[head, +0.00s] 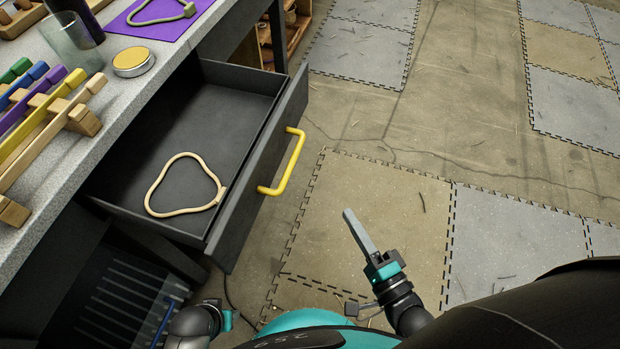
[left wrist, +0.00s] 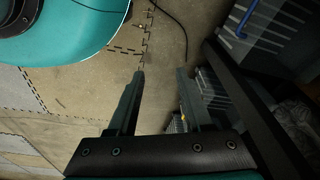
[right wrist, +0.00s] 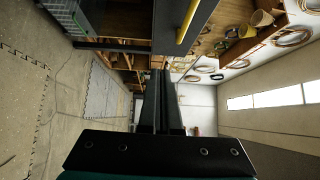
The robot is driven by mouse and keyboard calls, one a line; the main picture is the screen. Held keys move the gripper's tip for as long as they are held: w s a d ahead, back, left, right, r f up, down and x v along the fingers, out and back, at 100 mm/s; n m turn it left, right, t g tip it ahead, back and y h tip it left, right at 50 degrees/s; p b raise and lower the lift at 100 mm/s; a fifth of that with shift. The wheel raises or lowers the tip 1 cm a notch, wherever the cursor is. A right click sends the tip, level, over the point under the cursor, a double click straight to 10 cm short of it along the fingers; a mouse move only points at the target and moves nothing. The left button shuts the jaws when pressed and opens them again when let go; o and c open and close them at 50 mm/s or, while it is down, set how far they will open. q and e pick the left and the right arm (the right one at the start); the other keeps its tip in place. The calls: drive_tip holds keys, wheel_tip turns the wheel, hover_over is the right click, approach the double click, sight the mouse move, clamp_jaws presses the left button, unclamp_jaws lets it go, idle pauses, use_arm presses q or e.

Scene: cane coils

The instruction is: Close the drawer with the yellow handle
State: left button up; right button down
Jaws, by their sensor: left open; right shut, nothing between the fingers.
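The drawer (head: 262,152) is dark grey and stands pulled out from under the workbench. Its yellow handle (head: 284,164) is on the front panel, facing right. A cane coil (head: 216,199) lies inside the drawer. In the right wrist view the yellow handle (right wrist: 188,20) shows at the top. My right gripper (head: 348,214) is shut and empty, over the floor to the right of and below the handle, apart from it. My left gripper (left wrist: 160,75) is open and empty over the floor in the left wrist view; in the head view only its wrist shows at the bottom.
The grey workbench top (head: 112,88) holds a glass (head: 72,44), a yellow-lidded tin (head: 133,61), a purple mat (head: 160,20) and a wooden rack (head: 85,120) of coloured tools. A dark crate (head: 120,300) stands below the drawer. The matted floor to the right is clear.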

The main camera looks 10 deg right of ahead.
use_arm(q)
drive_tip(key=w+r+b, duration=0.3)
drive_tip(key=r, duration=0.2)
drive_tip(key=shift+w+d+r+t, duration=0.25)
drive_tip(key=shift+w+d+t, duration=0.05)
drive_tip(key=shift+d+t, duration=0.1)
use_arm(e)
drive_tip(key=w+a+r+m, duration=0.1)
drive_tip(key=w+a+r, duration=0.1)
drive_tip(key=w, duration=0.3)
drive_tip(key=w+a+r+t, duration=0.1)
drive_tip(key=w+a+r, duration=0.1)
drive_tip(key=w+a, duration=0.2)
drive_tip(key=w, duration=0.2)
drive_tip(key=shift+w+r+m, duration=0.15)
drive_tip(key=shift+w+m, duration=0.15)
drive_tip(key=shift+m, duration=0.1)
